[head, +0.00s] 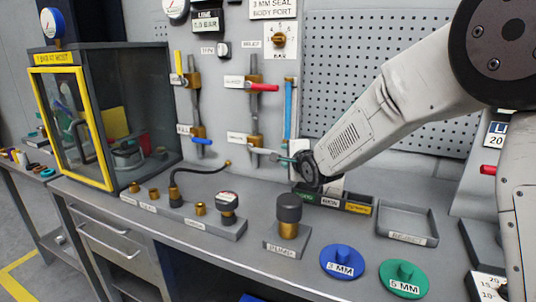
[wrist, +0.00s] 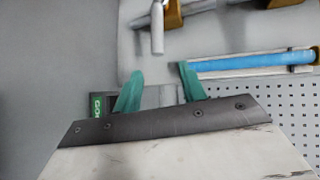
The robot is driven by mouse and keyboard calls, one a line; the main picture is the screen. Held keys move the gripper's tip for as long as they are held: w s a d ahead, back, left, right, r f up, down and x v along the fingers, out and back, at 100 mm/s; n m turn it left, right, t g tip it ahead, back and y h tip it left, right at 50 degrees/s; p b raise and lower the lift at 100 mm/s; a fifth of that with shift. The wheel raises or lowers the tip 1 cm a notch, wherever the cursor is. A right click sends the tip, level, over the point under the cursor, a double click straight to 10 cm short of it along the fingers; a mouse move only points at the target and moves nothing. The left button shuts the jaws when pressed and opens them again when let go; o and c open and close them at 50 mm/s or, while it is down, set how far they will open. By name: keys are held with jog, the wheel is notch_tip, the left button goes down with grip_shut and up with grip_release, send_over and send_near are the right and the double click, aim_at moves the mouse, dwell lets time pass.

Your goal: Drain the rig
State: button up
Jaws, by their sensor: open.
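The rig is pipework on the grey wall panel. The right pipe has a red lever (head: 263,87) above and a lower brass valve (head: 256,141) with a pale lever (head: 262,151). The left pipe has a yellow lever (head: 178,79) above and a blue lever (head: 201,141) below. Their small labels are not readable. My gripper (head: 283,158) is open, its teal fingers just right of the lower right valve. In the wrist view the open fingers (wrist: 158,82) are empty, and a pale lever (wrist: 157,29) hangs beyond and above the gap between them, apparently untouched.
A blue tube (head: 289,108) runs down the wall near my gripper. A yellow-framed cabinet (head: 68,130) stands at left. Below my arm, the bench holds the pump (head: 288,230), blue 3 MM disc (head: 342,262), green 5 MM disc (head: 403,280) and reject tray (head: 407,239).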

aim_at(268, 152)
jog(key=shift+m+t+y, duration=0.4)
jog(key=shift+m+y, duration=0.1)
jog(key=w+a, duration=0.1)
jog(key=w+a+f, duration=0.1)
jog(key=a, duration=0.1)
jog(key=shift+a+f, duration=0.15)
jog(key=shift+f, duration=0.05)
jog(key=x, duration=0.7)
grip_shut()
